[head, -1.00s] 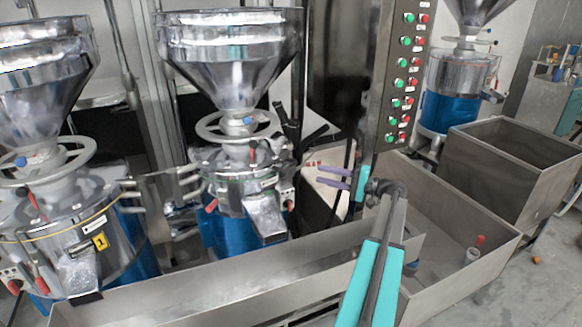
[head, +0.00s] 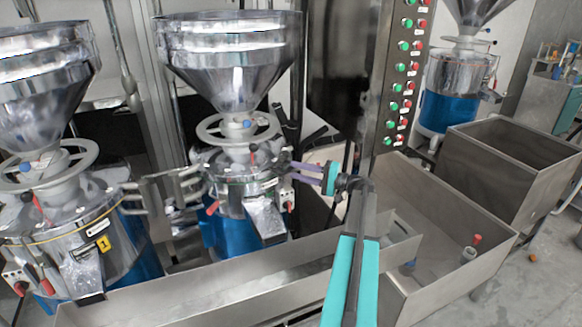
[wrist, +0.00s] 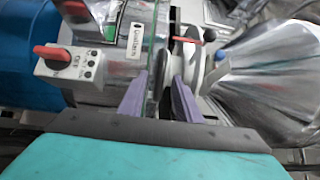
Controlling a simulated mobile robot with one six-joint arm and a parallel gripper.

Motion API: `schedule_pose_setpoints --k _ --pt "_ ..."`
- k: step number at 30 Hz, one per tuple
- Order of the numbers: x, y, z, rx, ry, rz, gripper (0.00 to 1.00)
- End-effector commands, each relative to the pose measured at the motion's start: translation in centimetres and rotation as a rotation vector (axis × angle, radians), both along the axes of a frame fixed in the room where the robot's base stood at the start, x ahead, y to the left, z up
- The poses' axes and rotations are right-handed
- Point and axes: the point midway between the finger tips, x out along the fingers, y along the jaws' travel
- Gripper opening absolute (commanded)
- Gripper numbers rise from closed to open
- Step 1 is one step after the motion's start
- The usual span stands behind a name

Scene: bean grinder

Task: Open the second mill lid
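The second mill (head: 228,187) stands in the middle of the head view, with a metal upper housing and a blue body. Its lid (head: 262,163) is the round metal top under the handwheel (head: 240,128), and it looks closed. My gripper (head: 288,172) is at the right side of this housing, its two purple fingers pointing left at lid height. In the wrist view my gripper (wrist: 158,85) has its fingers apart, with the thin housing or lid edge between or just beyond them. I cannot tell whether they touch it.
The first mill (head: 85,240), with a yellow tag, stands at left. A hopper (head: 230,60) rises above the second mill. A button panel (head: 405,75) stands behind at right. A metal trough (head: 200,285) runs in front, with metal bins (head: 445,225) at right.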

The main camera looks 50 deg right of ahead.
Motion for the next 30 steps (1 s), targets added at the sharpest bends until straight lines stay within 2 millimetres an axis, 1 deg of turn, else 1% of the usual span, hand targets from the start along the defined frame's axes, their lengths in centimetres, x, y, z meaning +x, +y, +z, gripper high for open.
schedule_pose_setpoints --k 1,3,9,20,21,26,27,30 --pt "0.7 0.3 0.2 0.001 0.0 0.002 0.31" --pt "1.5 0.6 0.3 0.001 0.0 0.002 0.31" --pt "2.9 1.2 0.2 0.001 0.0 0.0 0.31" --pt "3.3 1.3 0.1 0.0 0.0 -0.001 0.31" --pt "3.2 1.3 0.1 0.0 0.0 -0.001 0.29" --pt "3.2 1.3 0.1 0.0 0.0 -0.002 0.02" --pt "3.2 1.3 0.1 0.0 0.0 -0.002 0.0" --pt "3.2 1.3 0.1 0.0 0.0 -0.002 0.0"
